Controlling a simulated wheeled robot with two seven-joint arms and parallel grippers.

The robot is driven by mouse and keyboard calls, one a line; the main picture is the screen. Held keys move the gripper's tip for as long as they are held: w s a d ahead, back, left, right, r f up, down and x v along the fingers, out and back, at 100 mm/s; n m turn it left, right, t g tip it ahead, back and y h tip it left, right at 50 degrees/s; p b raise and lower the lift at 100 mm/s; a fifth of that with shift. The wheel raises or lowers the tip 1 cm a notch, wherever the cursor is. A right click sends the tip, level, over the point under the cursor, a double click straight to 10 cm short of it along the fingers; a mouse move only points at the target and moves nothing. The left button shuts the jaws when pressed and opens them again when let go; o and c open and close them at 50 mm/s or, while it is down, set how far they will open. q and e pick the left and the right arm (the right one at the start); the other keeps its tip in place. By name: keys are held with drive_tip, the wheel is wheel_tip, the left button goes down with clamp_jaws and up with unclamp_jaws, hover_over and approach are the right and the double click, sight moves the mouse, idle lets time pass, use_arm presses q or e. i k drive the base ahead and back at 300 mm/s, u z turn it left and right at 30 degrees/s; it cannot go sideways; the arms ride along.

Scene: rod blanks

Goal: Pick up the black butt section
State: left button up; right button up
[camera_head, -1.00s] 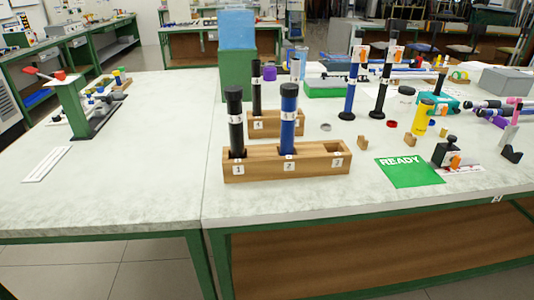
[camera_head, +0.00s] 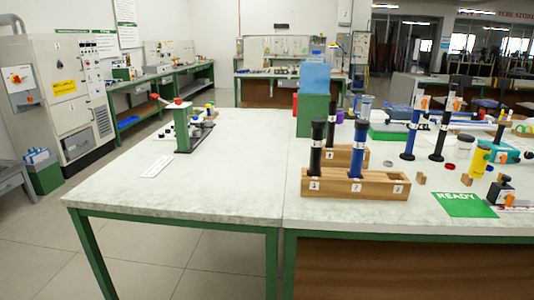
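A black rod section (camera_head: 317,146) with a white label band stands upright in slot 1 of the front wooden rack (camera_head: 339,191). A blue section (camera_head: 358,149) stands in slot 2, and slot 3 looks empty. Another black section (camera_head: 332,124) stands in the rear wooden rack (camera_head: 345,158), partly hidden behind the front one. To the right, a blue rod (camera_head: 411,136) and a black rod (camera_head: 440,136) stand upright on round bases. I cannot tell which black piece is the butt section. Neither of my grippers is in view.
A green READY mat (camera_head: 465,204) lies right of the front rack. Small wooden blocks, a yellow bottle (camera_head: 479,161) and clamps crowd the right. A green and red fixture (camera_head: 184,130) stands on the left table (camera_head: 215,180), whose front is clear.

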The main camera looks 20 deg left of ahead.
sight(317, 135)
drive_tip(key=u, duration=0.8)
drive_tip(key=i, duration=1)
drive_tip(key=u, duration=0.25)
